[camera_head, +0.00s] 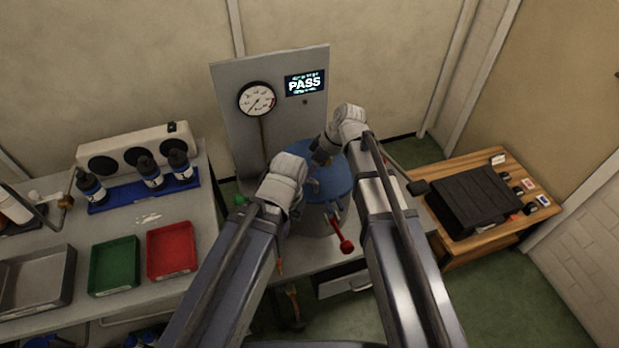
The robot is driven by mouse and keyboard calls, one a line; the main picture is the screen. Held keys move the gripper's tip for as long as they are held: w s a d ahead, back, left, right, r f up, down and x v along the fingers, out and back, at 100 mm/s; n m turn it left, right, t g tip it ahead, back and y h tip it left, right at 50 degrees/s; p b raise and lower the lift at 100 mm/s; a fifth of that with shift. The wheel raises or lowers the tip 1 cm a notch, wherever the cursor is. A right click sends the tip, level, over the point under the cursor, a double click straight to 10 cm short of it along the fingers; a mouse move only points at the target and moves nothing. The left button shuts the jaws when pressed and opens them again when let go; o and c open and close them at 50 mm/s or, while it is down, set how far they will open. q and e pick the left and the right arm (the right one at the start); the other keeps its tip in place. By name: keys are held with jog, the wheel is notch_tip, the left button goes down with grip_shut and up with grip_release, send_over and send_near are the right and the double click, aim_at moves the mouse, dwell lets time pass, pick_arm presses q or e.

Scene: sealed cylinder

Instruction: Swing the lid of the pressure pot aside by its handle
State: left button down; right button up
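The pressure pot's round blue lid (335,185) lies flat below the gauge panel, in the middle of the view. My two forearms cover much of it and of the pot. My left gripper (311,186) is over the left part of the lid, mostly hidden behind its own wrist. My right gripper (322,157) is over the lid's far edge, dark and partly hidden by its wrist. I cannot tell whether either one touches the lid or holds anything. A lever with a red knob (346,246) points toward me at the pot's front. A black knob (418,187) shows to the right; whether it belongs to the lid is unclear.
Behind the pot stands a grey panel (228,95) with a dial gauge (257,98) and a display (305,83) reading PASS. On the left bench are a green tray (114,265), a red tray (172,250) and dark bottles. A wooden table (478,244) with a black case stands right.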

jog(key=shift+c, duration=0.4)
grip_shut()
dwell(1.0)
